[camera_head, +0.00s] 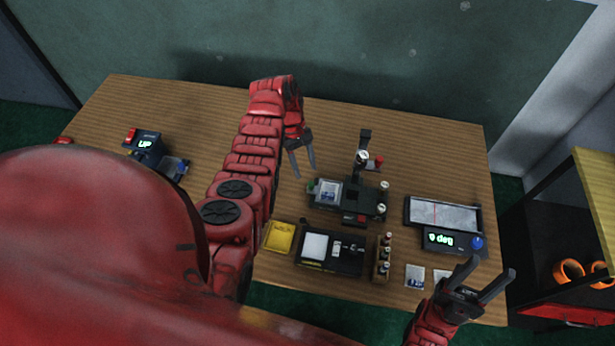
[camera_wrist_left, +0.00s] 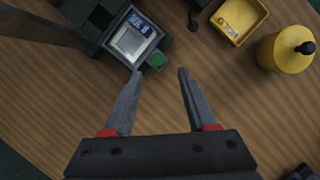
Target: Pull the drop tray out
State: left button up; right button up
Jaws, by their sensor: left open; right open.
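A dark tower device (camera_head: 365,160) stands on the wooden table right of centre. A tray-like part with a pale label (camera_head: 327,191) juts from its left side, with a small green knob (camera_head: 311,186) at its end. I cannot tell for sure that this is the drop tray. In the left wrist view the labelled part (camera_wrist_left: 133,40) and the green knob (camera_wrist_left: 157,62) lie just beyond my open fingertips. My left gripper (camera_head: 304,172) is open and empty, near the knob and not visibly touching it. My right gripper (camera_head: 493,267) is open and empty at the table's front right.
A yellow tray (camera_head: 279,237), a black box with a white pad (camera_head: 315,246) and a small bottle rack (camera_head: 383,258) stand in front. A display device (camera_head: 452,240) is at the right, a device reading UP (camera_head: 146,146) at the left. A yellow container (camera_wrist_left: 285,50) shows in the wrist view.

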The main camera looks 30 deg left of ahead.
pick_arm(q)
jog(key=v, duration=1.2)
jog(key=shift+a+f, duration=0.1)
jog(key=shift+f, duration=0.05)
